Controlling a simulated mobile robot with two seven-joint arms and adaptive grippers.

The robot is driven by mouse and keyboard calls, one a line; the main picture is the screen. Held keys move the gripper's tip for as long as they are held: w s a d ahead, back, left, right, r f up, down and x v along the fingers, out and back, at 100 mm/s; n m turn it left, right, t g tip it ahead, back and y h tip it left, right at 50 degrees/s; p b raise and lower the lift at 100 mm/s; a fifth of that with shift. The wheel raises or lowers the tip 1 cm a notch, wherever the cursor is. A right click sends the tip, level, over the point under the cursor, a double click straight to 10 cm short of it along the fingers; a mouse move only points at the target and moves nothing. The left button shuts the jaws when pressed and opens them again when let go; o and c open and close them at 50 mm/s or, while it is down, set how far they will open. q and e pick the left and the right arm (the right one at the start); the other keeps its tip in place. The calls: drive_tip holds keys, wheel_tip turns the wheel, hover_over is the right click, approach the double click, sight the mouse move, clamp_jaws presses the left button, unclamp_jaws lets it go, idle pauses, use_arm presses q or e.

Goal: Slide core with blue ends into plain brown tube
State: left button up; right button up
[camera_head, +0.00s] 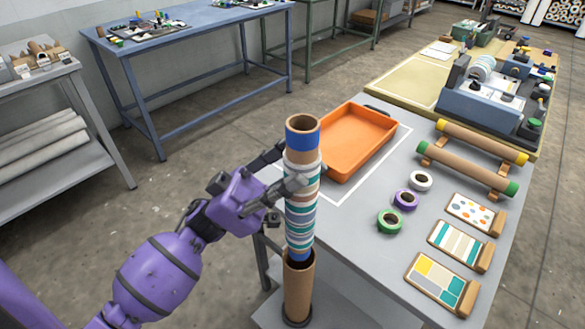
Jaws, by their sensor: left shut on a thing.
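The core with blue ends (302,205) stands upright, with a bare brown band and a blue band at its top and a striped wrap around its middle. My left gripper (293,186) is shut around the wrapped part. The core's lower blue end is right at the mouth of the plain brown tube (298,290), lined up with it. The dark inside of the tube shows below the blue end; I cannot tell whether the end has entered. The brown tube stands upright in a dark ring at its foot. My right gripper is not in view.
An orange tray (352,165) lies on the grey table (375,235) right of the core. Tape rolls (390,221), pattern cards (441,285) and two brown rolls with yellow and green ends (470,165) lie farther right. A blue-grey press (490,100) stands behind.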

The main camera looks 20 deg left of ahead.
sight(292, 206)
use_arm(q)
drive_tip(key=shift+f, duration=0.1)
idle(0.5)
